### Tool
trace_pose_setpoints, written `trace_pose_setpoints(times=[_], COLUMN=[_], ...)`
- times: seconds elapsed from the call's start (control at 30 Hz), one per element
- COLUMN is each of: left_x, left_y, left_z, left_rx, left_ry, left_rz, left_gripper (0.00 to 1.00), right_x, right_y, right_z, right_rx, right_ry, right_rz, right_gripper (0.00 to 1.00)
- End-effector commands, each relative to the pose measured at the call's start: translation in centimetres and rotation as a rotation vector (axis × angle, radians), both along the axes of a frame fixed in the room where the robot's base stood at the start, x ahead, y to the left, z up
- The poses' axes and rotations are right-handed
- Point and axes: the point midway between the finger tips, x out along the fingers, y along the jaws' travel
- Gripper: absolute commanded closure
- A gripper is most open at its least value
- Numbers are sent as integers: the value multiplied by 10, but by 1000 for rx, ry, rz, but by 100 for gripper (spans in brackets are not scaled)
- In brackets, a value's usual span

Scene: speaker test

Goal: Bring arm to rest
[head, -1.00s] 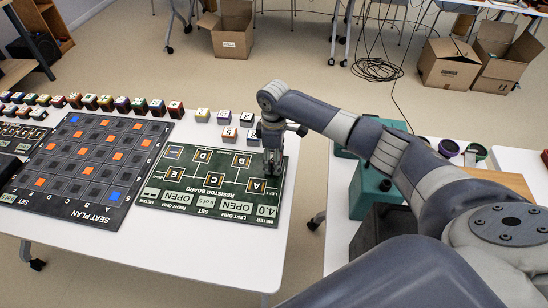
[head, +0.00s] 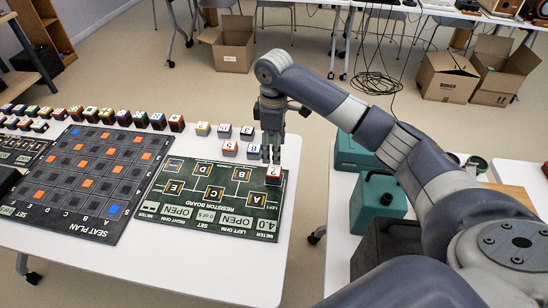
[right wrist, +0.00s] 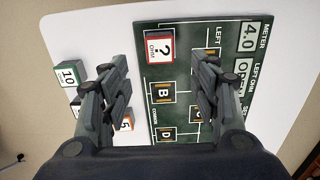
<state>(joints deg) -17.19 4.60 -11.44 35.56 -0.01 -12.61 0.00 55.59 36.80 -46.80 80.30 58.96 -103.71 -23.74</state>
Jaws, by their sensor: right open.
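The dark green resistor board (head: 152,208) lies on the white table, with lettered slots and printed OPEN and 4.0 readouts. A red-edged cube with a "?" on its white top (head: 272,175) sits at the board's far right corner; it also shows in the right wrist view (right wrist: 159,47). My right gripper (head: 271,157) is just above this cube, pointing down. In the right wrist view its two fingers (right wrist: 160,72) are spread apart with nothing between them, and the cube appears beyond them. My left gripper is not in view.
Several small numbered cubes (head: 225,130) stand behind the board. The seat plan board (head: 62,220) with orange and blue squares lies to the left. Teal containers (head: 378,200) stand on another table at right, across a gap. Cardboard boxes (head: 446,78) are on the floor.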

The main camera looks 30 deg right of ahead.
Motion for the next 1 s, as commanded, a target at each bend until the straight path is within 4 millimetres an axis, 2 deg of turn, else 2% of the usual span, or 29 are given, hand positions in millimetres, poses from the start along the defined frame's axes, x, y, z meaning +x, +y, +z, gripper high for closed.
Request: trace_pose_setpoints(times=[0.17,0.67,0.77,1.0], left_x=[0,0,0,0], left_y=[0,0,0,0], left_z=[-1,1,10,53], left_rx=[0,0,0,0], left_ry=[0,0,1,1], left_rz=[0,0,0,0], left_gripper=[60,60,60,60], right_x=[0,0,0,0], right_y=[0,0,0,0], right_z=[10,11,21,64], right_rx=[-1,-1,0,-1], right_ry=[1,1,0,1], right_rz=[-1,-1,-1,-1], right_gripper=[44,44,44,44])
